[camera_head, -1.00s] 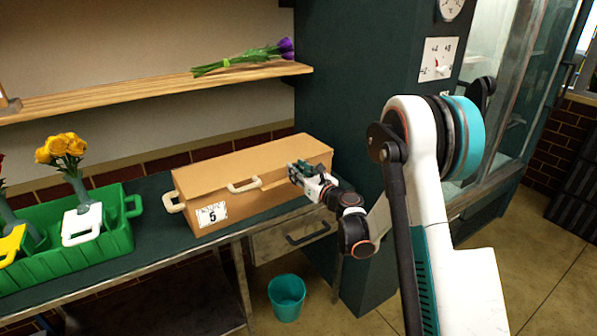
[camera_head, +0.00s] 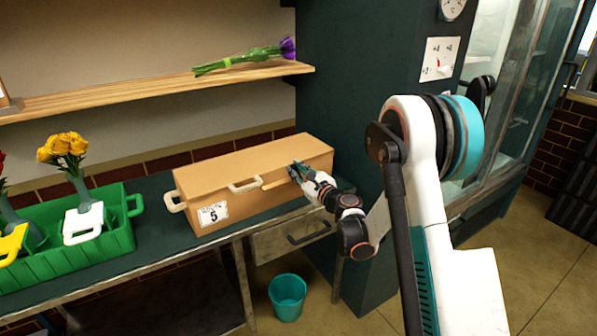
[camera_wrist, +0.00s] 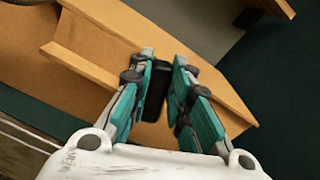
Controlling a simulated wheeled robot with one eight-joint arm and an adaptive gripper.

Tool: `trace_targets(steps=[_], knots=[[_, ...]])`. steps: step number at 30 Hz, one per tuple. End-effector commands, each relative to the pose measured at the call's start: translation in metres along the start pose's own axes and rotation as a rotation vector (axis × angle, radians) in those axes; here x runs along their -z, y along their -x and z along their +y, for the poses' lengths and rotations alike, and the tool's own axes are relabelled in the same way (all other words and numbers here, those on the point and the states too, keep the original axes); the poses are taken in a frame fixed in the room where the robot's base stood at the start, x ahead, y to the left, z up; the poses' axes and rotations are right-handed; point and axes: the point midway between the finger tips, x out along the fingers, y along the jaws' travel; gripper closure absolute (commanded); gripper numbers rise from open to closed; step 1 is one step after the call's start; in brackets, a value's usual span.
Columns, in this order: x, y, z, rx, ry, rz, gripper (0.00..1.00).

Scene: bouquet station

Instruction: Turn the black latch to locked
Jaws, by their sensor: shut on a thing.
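The black latch (camera_wrist: 157,92) shows between the fingers in the wrist view, on the front face of a tan box (camera_head: 250,162). My gripper (camera_wrist: 165,70) has its teal fingers closed around the latch. In the head view my gripper (camera_head: 298,172) is at the right part of the box front, and it hides the latch there.
A green crate (camera_head: 118,235) with flower holders stands left of the box on the dark bench. Purple flowers (camera_head: 250,57) lie on the wooden shelf (camera_head: 150,88) above. A drawer (camera_head: 275,243) is below the bench top, and a teal bin (camera_head: 287,298) stands on the floor.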

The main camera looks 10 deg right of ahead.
Motion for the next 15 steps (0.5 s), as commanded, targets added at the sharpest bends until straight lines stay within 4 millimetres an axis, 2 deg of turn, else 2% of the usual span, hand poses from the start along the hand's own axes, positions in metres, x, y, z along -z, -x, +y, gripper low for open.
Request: trace_targets(steps=[7,15], knots=[[0.0004,0.0,0.0031,0.0,0.116,0.0,1.0],[0.0006,0.0001,0.0043,0.0,0.162,0.0,1.0]])
